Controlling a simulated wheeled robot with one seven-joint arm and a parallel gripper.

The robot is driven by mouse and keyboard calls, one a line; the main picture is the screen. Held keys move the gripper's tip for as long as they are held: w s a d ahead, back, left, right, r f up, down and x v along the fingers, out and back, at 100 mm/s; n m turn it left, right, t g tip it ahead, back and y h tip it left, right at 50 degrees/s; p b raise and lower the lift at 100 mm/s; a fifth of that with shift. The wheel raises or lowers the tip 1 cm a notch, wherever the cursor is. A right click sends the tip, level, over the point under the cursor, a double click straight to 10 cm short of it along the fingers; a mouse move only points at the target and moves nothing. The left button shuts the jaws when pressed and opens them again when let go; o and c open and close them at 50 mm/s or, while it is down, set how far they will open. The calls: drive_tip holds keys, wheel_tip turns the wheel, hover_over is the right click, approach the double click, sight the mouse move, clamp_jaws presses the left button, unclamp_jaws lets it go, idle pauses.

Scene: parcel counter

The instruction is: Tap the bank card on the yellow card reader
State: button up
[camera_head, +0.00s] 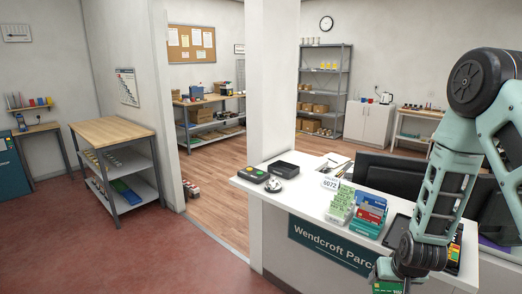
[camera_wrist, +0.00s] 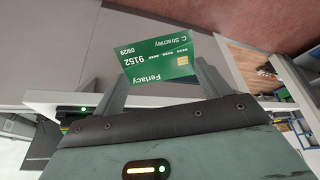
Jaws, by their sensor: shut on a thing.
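A green bank card (camera_wrist: 158,60) printed "Ferlacy" and "C. Strachley" is between the two fingers of my gripper (camera_wrist: 160,85) in the wrist view. The fingers are shut on it and its chip side shows. In the head view, the green card (camera_head: 387,287) is at the bottom edge, below my wrist and in front of the counter. A dark device with yellow, red and green parts (camera_head: 455,252) stands on the counter, partly hidden behind my arm. I cannot tell for sure whether it is the yellow card reader. My gripper is apart from it.
The white counter (camera_head: 310,205) holds a rack of green leaflets (camera_head: 341,205), a box of coloured cards (camera_head: 370,214), a sign (camera_head: 330,183), a bell (camera_head: 285,169) and a small dark device (camera_head: 253,174). Dark monitors (camera_head: 385,172) stand behind. Red floor is free at left.

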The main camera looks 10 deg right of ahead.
drive_tip(key=s+a+f+n+y+b, duration=0.1)
drive_tip(key=s+a+f+n+b, duration=0.1)
drive_tip(key=a+f, duration=0.6)
drive_tip(key=a+n+b, duration=0.1)
drive_tip(key=a+b, duration=0.1)
drive_tip(key=shift+s+f+n+y+b, duration=0.2)
drive_tip(key=shift+n+y+b, duration=0.1)
drive_tip(key=shift+n+b, duration=0.1)
drive_tip(key=shift+d, duration=0.1)
